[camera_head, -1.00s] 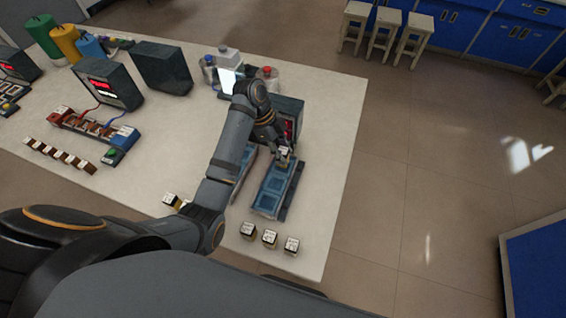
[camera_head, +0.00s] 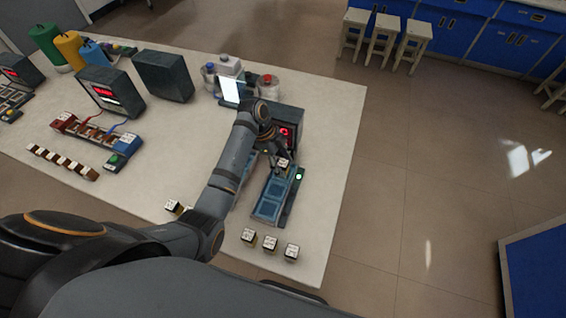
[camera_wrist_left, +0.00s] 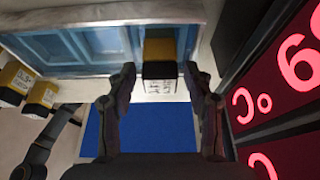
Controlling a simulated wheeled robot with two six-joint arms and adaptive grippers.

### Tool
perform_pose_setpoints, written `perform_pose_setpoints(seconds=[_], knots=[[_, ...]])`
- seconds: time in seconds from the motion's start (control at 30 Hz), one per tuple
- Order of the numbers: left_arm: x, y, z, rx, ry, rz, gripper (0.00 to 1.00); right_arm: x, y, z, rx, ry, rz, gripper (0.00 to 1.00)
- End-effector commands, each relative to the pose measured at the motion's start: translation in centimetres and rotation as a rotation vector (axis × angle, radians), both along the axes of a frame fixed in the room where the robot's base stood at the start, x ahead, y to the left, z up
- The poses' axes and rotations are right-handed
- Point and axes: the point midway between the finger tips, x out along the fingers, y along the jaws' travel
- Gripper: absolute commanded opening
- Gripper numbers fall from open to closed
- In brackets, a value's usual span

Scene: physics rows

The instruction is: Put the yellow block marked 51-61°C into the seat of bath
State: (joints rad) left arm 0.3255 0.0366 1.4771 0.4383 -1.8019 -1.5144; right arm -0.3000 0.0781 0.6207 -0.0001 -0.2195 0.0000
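A small yellow and black block with a white label (camera_head: 283,163) sits at the far end of the blue bath (camera_head: 266,209), seemingly in its seat. The label is too small to read. In the left wrist view the block (camera_wrist_left: 159,50) stands at the bath (camera_wrist_left: 92,44), with its labelled face towards me. My left gripper (camera_head: 273,152) is just above and behind it. In the wrist view the fingers (camera_wrist_left: 158,72) are spread either side of the block, with a gap on each side. My right gripper is not in view.
A box with a red display (camera_head: 285,130) stands close behind the bath. Three similar blocks (camera_head: 270,242) stand in front of it, another (camera_head: 173,206) to the left. A green light (camera_head: 299,176) shows beside the bath. Jars (camera_head: 268,86) stand behind; the right table edge is near.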

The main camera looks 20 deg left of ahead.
Motion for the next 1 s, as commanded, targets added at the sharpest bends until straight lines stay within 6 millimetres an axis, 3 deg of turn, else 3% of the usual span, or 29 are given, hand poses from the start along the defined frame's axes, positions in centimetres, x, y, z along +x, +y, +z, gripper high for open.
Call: perform_pose_setpoints(seconds=[0.37, 0.63, 0.7, 0.83, 1.0], knots=[[0.1, 0.3, 0.9, 0.001, -0.002, 0.001, 0.54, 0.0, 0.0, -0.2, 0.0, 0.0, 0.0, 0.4], [0.2, 2.8, 6.7, 0.003, -0.005, 0.0, 0.54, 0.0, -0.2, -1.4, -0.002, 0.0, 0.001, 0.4], [0.2, 3.4, 9.1, 0.002, -0.001, 0.0, 0.54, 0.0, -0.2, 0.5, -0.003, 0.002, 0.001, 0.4], [0.2, 4.2, 11.0, 0.0, 0.0, 0.001, 0.54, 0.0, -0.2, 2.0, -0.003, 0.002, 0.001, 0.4], [0.2, 4.6, 11.5, 0.0, 0.0, 0.001, 0.54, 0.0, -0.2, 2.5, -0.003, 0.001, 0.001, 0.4]])
